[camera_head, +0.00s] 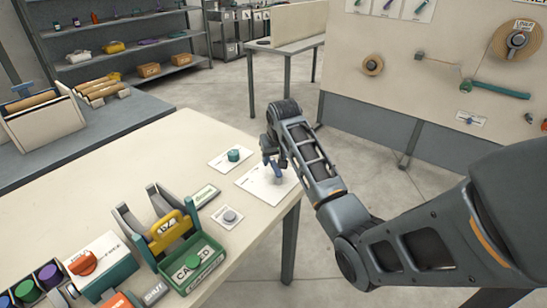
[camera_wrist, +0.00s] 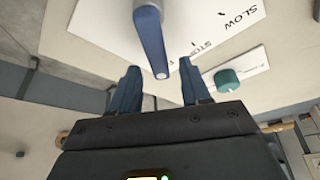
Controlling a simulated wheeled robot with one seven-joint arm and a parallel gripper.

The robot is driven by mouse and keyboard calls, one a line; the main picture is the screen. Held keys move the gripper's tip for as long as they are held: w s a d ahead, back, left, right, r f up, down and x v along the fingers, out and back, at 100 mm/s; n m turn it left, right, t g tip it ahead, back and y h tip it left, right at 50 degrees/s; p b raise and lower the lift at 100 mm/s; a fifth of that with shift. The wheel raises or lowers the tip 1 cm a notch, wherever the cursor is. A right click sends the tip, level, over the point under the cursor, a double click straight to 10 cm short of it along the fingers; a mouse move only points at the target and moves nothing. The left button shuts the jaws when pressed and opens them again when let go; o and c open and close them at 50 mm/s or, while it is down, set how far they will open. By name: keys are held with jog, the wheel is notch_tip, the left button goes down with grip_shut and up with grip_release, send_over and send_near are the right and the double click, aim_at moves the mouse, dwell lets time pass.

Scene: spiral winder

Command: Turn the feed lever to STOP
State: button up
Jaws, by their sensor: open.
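The feed lever (camera_wrist: 150,38) is a blue bar on a light hub, mounted on a white plate (camera_wrist: 88,18). The plate reads SLOW at the upper right and STOP nearer the lever; another label beside the lever is mostly hidden. In the wrist view the lever points toward my gripper (camera_wrist: 160,67), its tip left of STOP. My gripper is open, with one finger on each side of the lever's end; contact is unclear. In the head view, my gripper (camera_head: 270,157) is over the plate (camera_head: 262,190) at the table's right edge and partly hides the lever.
A teal knob (camera_head: 233,155) is close by on its own card. A grey button (camera_head: 230,215) is nearer the front. A green box (camera_head: 193,262) and a yellow-handled holder (camera_head: 168,230) stand at the front. A pegboard panel (camera_head: 440,75) rises behind my arm.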

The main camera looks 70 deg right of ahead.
jog(key=shift+f, duration=0.2)
jog(key=shift+c, duration=0.2)
grip_shut()
dwell(0.4)
